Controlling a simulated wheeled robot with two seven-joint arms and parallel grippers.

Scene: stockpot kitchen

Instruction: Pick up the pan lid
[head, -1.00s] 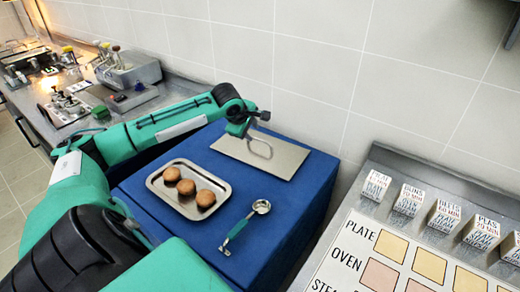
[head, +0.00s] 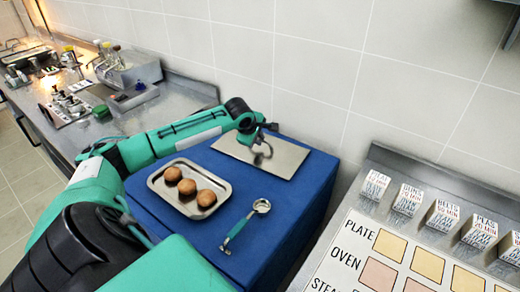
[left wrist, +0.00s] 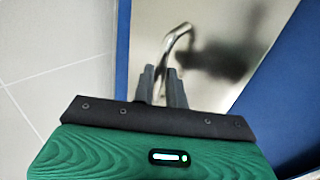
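The pan lid (head: 289,160) is a flat, grey metal rectangle with a raised, curved bar handle. It lies flat on the far part of the blue block. My left gripper (head: 262,154) is over the lid at its handle. In the left wrist view, the handle (left wrist: 178,39) runs down between the two dark fingers (left wrist: 162,84). The fingers are close together, shut on the handle. The fingers hide the lower part of the handle. My right gripper is not in view.
A metal tray (head: 157,186) with three round brown patties (head: 187,187) and a scoop with a teal handle (head: 238,229) lie on the blue block (head: 275,235). A tiled wall stands close behind. A counter with labelled boxes (head: 407,199) is at the right.

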